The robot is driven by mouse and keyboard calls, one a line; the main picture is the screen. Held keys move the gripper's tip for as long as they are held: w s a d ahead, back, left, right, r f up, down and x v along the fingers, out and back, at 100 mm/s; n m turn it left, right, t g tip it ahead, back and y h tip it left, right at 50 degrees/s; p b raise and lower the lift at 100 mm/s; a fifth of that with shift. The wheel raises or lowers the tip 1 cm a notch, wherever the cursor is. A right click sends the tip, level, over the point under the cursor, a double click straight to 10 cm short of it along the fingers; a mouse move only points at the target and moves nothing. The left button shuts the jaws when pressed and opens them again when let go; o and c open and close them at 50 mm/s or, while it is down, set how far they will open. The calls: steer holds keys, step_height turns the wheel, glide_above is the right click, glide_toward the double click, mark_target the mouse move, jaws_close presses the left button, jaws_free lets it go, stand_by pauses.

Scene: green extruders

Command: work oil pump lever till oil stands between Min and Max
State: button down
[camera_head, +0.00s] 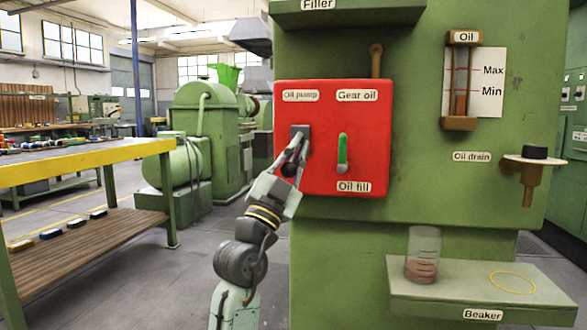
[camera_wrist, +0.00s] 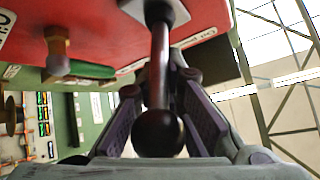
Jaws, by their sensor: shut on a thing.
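The red panel (camera_head: 370,120) carries the Oil pump label (camera_head: 300,96) and the pump lever's grey mount (camera_head: 300,132). My gripper (camera_head: 293,158) is at this lever, below the mount, and hides most of it in the head view. In the wrist view, the dark red pump lever (camera_wrist: 159,65) with its round dark knob runs between the two fingers of my gripper (camera_wrist: 162,100), which is shut on it. The oil gauge (camera_head: 461,85) stands at upper right beside Max and Min marks. Its tube looks brownish low down and greyer above; the exact level is hard to read.
A green-handled Oil fill lever (camera_head: 343,153) sits right of my gripper on the panel, pointing up. The Oil drain (camera_head: 528,175) is at right. A beaker (camera_head: 423,255) with brown content stands on the lower shelf (camera_head: 450,300). A yellow-edged workbench (camera_head: 90,162) is at left.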

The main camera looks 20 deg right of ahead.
steer(key=shift+d+f+h+b, duration=0.1)
steer(key=shift+f+h+b, duration=0.15)
steer(key=shift+b, duration=0.25)
steer(key=c, duration=1.7)
jaws_free()
steer(key=shift+r, duration=0.1)
steer(key=shift+o, duration=0.2)
steer(key=shift+a, duration=0.2)
steer(key=s+a, duration=0.7)
steer(key=a, duration=0.3)
steer(key=shift+a+f, duration=0.3)
steer(key=shift+f, duration=0.15)
